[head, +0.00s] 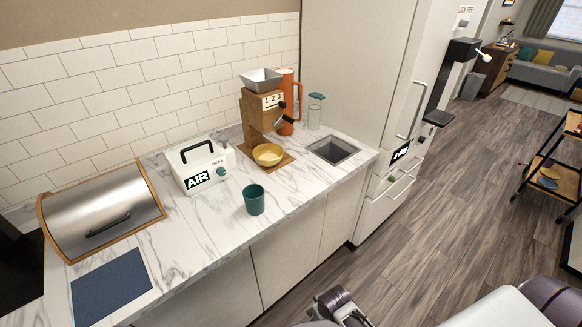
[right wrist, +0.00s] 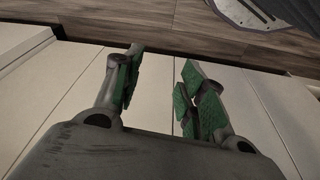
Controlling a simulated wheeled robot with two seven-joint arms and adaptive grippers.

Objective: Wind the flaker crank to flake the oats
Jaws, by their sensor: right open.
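The flaker (head: 255,112) is a wooden mill with a metal hopper (head: 262,80) on top and a dial marked 1 2 3. It stands upright on the counter near the tiled wall. Its dark crank (head: 286,118) sticks out on the right side. A yellow bowl (head: 268,155) stands on the flaker's wooden base. Oats cannot be made out. My right gripper (head: 342,308) is low at the bottom edge of the head view, in front of the cabinets and far from the crank. In the right wrist view its green-padded fingers (right wrist: 160,88) are apart and empty. My left gripper is out of view.
An orange jug (head: 288,100) stands close behind the crank, with a glass bottle (head: 315,112) beside it. A sink (head: 333,150) lies to the right. A teal cup (head: 254,200), a white AIR box (head: 200,168) and a bread bin (head: 100,212) are on the counter.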

